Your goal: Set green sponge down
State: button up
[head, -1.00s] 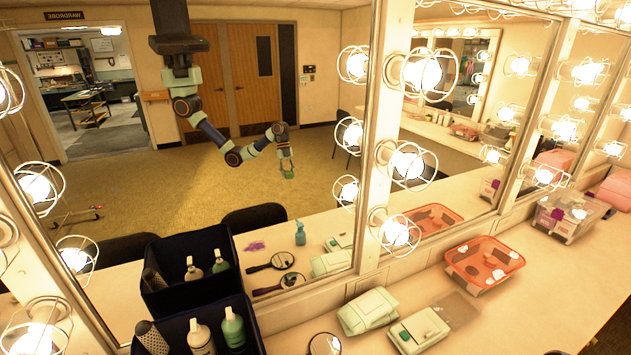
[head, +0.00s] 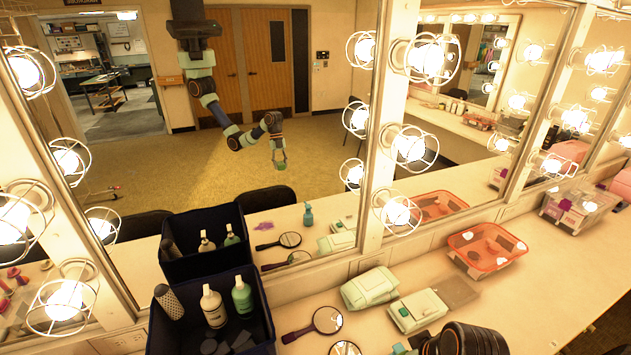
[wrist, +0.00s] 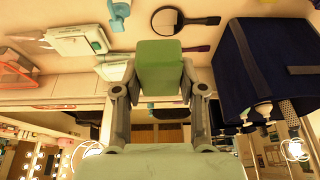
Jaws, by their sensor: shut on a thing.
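The green sponge (wrist: 160,66) is held between the two fingers of my gripper (wrist: 160,88) in the wrist view. It is clear of the bin and the hand mirror in that picture; its height over the counter is hard to tell. In the head view, part of my arm shows at the bottom right, with the gripper end out of frame. The wall mirror (head: 330,150) reflects my arm with the sponge's green tip pointing down. The pale counter (head: 545,280) runs along the mirror.
A navy bin (head: 160,325) holds bottles and a brush. Hand mirrors (head: 328,320) lie right of it. Pale green packs (head: 370,288) and an orange basket (head: 462,265) stand farther right, then a clear box (head: 580,208). Caged bulbs (head: 411,145) jut from the mirror frames.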

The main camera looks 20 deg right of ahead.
jog(key=w+a, duration=0.4)
jog(key=a, duration=1.1)
jog(key=w+a, duration=0.4)
jog(key=a, duration=1.1)
jog(key=shift+f+p, duration=0.4)
jog(key=shift+w, duration=0.1)
